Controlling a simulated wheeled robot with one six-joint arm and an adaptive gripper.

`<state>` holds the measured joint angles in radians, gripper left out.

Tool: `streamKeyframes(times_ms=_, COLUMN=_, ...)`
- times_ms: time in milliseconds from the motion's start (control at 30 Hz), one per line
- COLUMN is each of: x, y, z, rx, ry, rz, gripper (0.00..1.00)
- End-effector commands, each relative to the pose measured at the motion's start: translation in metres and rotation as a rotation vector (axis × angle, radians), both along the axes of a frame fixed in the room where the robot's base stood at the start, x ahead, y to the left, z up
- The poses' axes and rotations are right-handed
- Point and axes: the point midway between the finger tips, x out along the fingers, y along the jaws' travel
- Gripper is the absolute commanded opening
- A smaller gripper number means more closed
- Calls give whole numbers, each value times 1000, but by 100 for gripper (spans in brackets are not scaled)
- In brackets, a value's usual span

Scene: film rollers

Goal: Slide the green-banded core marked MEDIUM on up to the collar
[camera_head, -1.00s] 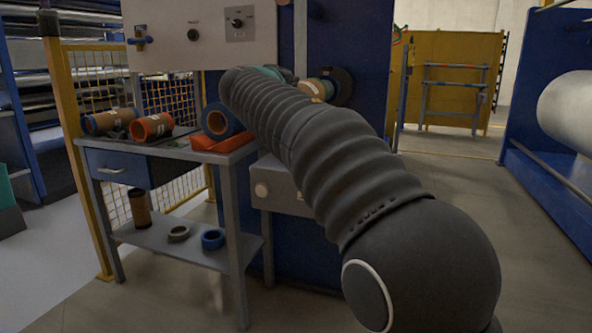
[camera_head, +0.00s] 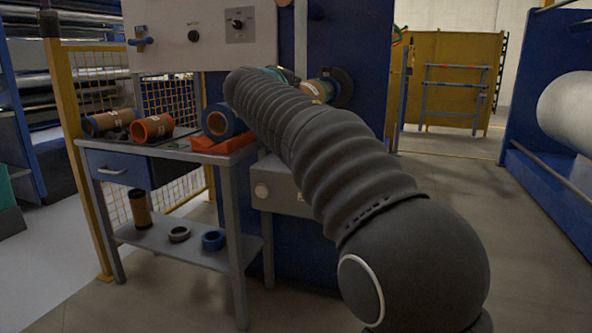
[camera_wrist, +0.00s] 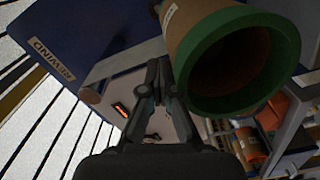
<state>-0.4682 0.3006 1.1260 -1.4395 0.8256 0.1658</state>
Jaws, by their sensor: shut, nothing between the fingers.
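The green-banded core (camera_wrist: 195,20) is a tan tube with a wide green band (camera_wrist: 272,95) at its near open end. It fills the upper right of the wrist view. In the head view the tan core (camera_head: 316,90) sits partly behind my arm, its far end by a black round collar (camera_head: 343,86). I cannot tell whether core and collar touch. No MEDIUM mark is legible. My gripper (camera_wrist: 160,68) is shut and empty, its fingertips beside the core's lower left in the wrist view. The gripper is hidden in the head view.
The floor to the right is clear.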

Motion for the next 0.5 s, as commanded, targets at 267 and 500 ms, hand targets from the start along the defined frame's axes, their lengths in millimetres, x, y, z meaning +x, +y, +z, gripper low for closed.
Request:
streamKeyframes(times_ms=267, x=7, y=-1, z=-10, rx=-3, ry=15, rz=-3, gripper=0)
streamKeyframes(times_ms=500, x=13, y=-3, z=-10, rx=-3, ry=15, rz=-1, gripper=0)
